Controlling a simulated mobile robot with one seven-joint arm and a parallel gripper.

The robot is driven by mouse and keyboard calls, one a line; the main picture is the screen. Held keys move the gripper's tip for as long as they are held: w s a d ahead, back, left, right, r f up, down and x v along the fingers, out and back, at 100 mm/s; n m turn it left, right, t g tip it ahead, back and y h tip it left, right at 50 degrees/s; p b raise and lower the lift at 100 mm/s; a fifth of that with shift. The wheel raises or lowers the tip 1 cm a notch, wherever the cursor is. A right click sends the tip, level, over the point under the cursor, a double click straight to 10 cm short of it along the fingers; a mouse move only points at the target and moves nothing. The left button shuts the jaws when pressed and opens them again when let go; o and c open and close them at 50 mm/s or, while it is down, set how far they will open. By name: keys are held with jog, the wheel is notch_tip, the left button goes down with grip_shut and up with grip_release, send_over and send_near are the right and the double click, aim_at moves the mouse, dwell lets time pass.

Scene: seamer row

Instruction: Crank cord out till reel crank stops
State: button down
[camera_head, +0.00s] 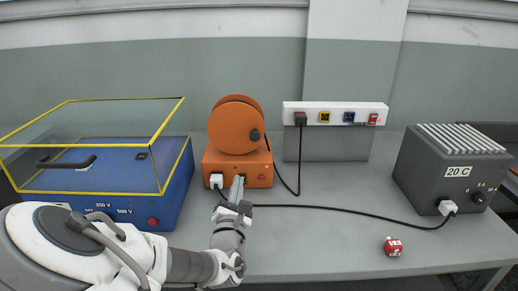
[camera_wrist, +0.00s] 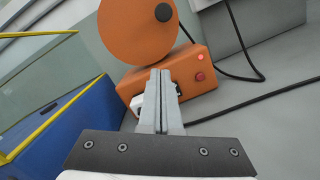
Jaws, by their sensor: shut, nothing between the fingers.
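The orange cord reel (camera_head: 237,135) stands on the bench, with a round drum on an orange box base. Its dark crank knob (camera_head: 255,136) is at the drum's right side; the wrist view shows the knob (camera_wrist: 163,12) at the top. A black cord (camera_head: 297,160) runs from the reel up to the wall socket strip. My gripper (camera_head: 238,180) is in front of the reel base, below the knob and apart from it. In the wrist view its fingers (camera_wrist: 159,85) are together and empty. They hide part of the base front, where a white plug (camera_wrist: 137,102) shows.
A blue tester (camera_head: 110,185) with a yellow-edged clear cover stands left. A grey box (camera_head: 450,175) labelled 20 C stands right, with a black cable (camera_head: 350,211) across the bench.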

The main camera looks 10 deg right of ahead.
aim_at(252, 140)
jog(key=b+x, duration=0.2)
jog(key=x, duration=0.7)
jog(key=shift+w+d+b, duration=0.1)
jog(key=shift+w+b, duration=0.25)
jog(key=shift+b, duration=0.05)
jog(key=shift+w+d+r, duration=0.1)
jog(key=shift+d+r, duration=0.15)
jog(key=shift+r, duration=0.2)
jog(key=shift+w+d+r, duration=0.1)
jog(key=shift+d+r, duration=0.15)
jog(key=shift+r, duration=0.2)
jog(key=shift+d+r, duration=0.55)
jog(key=shift+r, duration=0.3)
jog(key=shift+r, duration=0.1)
jog(key=shift+d+r+n+p, duration=0.3)
jog(key=shift+r+n+p, duration=0.3)
jog(key=shift+p, duration=0.65)
